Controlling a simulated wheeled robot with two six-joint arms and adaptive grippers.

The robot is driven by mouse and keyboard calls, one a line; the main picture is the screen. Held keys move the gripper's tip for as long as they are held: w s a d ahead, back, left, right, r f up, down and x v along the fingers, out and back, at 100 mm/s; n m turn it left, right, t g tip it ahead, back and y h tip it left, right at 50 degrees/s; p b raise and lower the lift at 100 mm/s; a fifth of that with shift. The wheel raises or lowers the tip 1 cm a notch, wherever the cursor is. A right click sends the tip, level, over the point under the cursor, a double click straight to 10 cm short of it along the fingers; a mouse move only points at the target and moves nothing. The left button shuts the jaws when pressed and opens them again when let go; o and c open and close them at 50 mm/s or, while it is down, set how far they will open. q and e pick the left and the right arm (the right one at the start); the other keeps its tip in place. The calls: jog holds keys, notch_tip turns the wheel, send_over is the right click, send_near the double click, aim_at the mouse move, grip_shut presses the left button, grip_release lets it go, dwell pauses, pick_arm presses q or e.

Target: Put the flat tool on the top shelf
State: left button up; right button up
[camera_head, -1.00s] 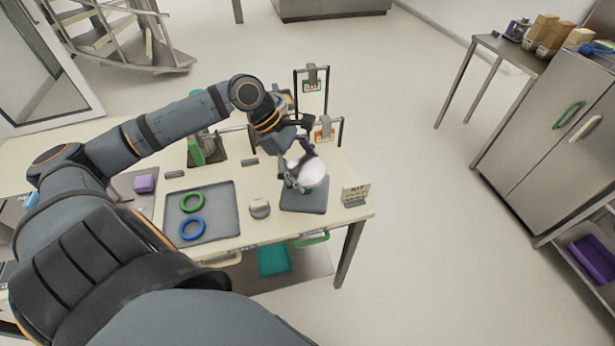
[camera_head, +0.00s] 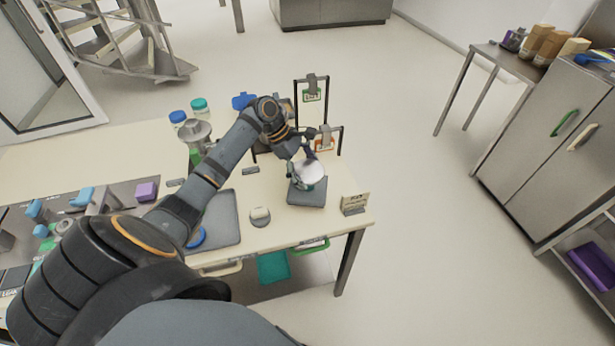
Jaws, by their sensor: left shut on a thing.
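My left gripper (camera_head: 308,157) reaches over the right part of the cream table (camera_head: 262,232). It is shut on a white-topped round container (camera_head: 311,172) with some teal on its lower side. The container is at a dark square pad (camera_head: 306,193); I cannot tell whether it touches the pad. I cannot make out which thing is the flat tool, nor a clear top shelf. My right gripper is not in view.
Dark upright frames (camera_head: 312,95) stand behind the gripper. A small sign (camera_head: 354,203) stands at the table's right corner. A grey tray (camera_head: 222,220) lies partly under my left arm. Steel cabinets (camera_head: 540,150) stand at right. Floor between is clear.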

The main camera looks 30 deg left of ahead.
pick_arm(q)
notch_tip(320, 180, down, 2)
jog(key=shift+f, duration=0.25)
jog(key=o, duration=1.5)
jog(key=shift+f, duration=0.1)
jog(key=shift+s, duration=0.1)
jog(key=b+v, duration=0.1)
jog(key=v, duration=1.1)
jog(key=shift+b, duration=0.3)
